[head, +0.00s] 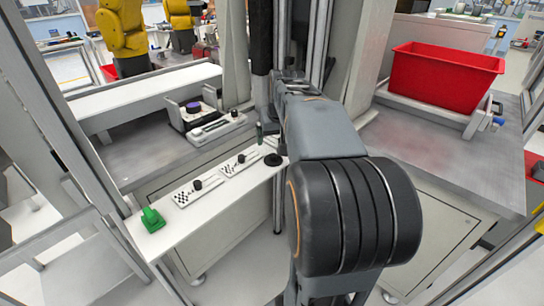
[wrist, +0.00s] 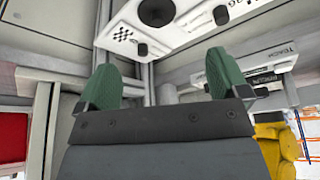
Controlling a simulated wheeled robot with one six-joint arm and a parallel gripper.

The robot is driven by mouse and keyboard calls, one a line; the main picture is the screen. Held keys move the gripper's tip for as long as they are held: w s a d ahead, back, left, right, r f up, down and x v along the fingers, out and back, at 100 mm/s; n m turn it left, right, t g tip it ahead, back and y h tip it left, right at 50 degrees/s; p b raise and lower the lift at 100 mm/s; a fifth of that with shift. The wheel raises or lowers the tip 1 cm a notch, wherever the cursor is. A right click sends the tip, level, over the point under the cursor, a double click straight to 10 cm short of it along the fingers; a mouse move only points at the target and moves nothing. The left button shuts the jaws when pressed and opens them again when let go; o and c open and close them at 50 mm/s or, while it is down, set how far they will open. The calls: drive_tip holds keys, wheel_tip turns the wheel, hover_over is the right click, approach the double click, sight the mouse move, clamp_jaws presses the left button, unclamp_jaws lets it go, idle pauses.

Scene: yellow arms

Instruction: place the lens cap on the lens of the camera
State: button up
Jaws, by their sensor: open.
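My gripper shows in the wrist view (wrist: 163,85) with two green fingers spread apart and nothing between them. In the head view a dark green fingertip (head: 259,132) shows beside my arm, above the back edge of the white shelf; the rest is hidden. A round black piece (head: 272,160), possibly the lens cap, sits at the shelf's right end; a round black piece also shows at the top of the wrist view (wrist: 157,11), apart from the fingers. A dark box with a purple-topped round part (head: 193,107), possibly the camera, stands on a pale tray behind the shelf.
The white shelf (head: 210,225) carries two checkered plates with black knobs (head: 197,185) (head: 241,158) and a green block (head: 152,219) at its left end. A red bin (head: 440,82) stands at right. Upright posts flank my arm.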

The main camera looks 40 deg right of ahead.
drive_tip(key=b, duration=0.2)
hover_over(274, 155)
drive_tip(key=s, duration=0.2)
drive_tip(key=f, duration=0.4)
drive_tip(key=a+f, duration=0.1)
drive_tip(key=f, duration=0.1)
drive_tip(key=shift+s+f, duration=0.2)
drive_tip(key=shift+f, duration=0.05)
drive_tip(key=shift+b+x, duration=0.55)
drive_tip(key=shift+x, duration=2.4)
drive_tip(key=shift+w+r, duration=0.1)
drive_tip(key=c, duration=1)
drive_tip(key=shift+o, duration=0.2)
